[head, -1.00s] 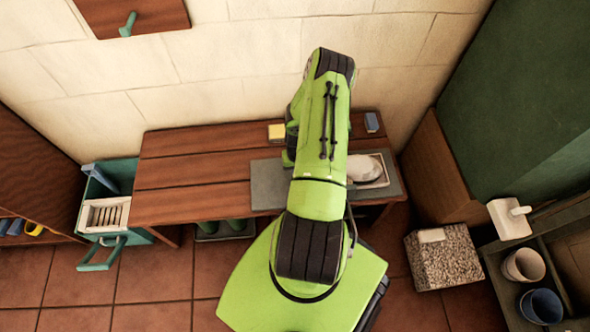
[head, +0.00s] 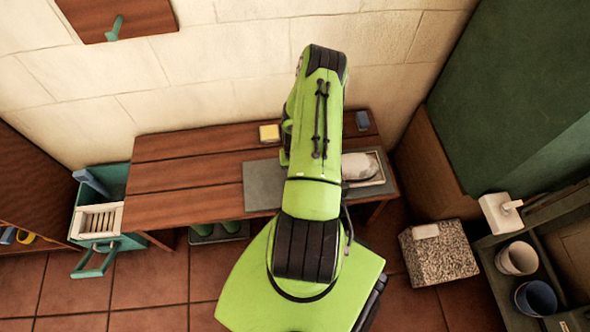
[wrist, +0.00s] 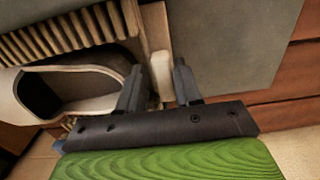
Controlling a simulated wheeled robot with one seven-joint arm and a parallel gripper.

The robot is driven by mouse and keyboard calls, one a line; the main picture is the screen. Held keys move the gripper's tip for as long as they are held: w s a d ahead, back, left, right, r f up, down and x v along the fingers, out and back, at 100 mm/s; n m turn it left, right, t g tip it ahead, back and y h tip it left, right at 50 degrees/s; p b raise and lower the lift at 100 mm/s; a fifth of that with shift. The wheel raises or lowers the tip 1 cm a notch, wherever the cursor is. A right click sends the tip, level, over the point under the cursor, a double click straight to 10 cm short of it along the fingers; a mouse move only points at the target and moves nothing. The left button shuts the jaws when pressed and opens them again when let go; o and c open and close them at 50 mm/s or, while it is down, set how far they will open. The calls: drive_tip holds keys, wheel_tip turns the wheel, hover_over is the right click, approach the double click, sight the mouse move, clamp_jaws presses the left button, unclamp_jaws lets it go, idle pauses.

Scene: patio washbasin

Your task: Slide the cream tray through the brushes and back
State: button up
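The cream tray (head: 381,180) lies on a grey mat (head: 262,187) at the right of the wooden table, partly hidden by my arm. A pale rounded shoe-like thing (head: 358,166) sits in it. In the wrist view an upright cream handle (wrist: 162,76) stands between the two fingers of my gripper (wrist: 158,82). Narrow gaps show beside the handle, so my gripper looks open around it. The pale shoe-like thing also shows at the left of the wrist view (wrist: 80,84). Ribbed rows (wrist: 62,36), possibly the brushes, are above it. The head view hides my gripper behind my arm.
A yellow block (head: 269,133) and a blue block (head: 362,120) stand at the table's back. A teal drawer (head: 128,243) with a slatted cream box is at the left. A speckled block (head: 438,255) and a shelf with cups (head: 516,258) are at the right. The table's left half is clear.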

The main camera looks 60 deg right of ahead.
wheel_tip(320, 180, up, 15)
drive_tip(key=p, duration=0.4)
drive_tip(key=shift+p, duration=0.35)
drive_tip(key=shift+r, duration=0.1)
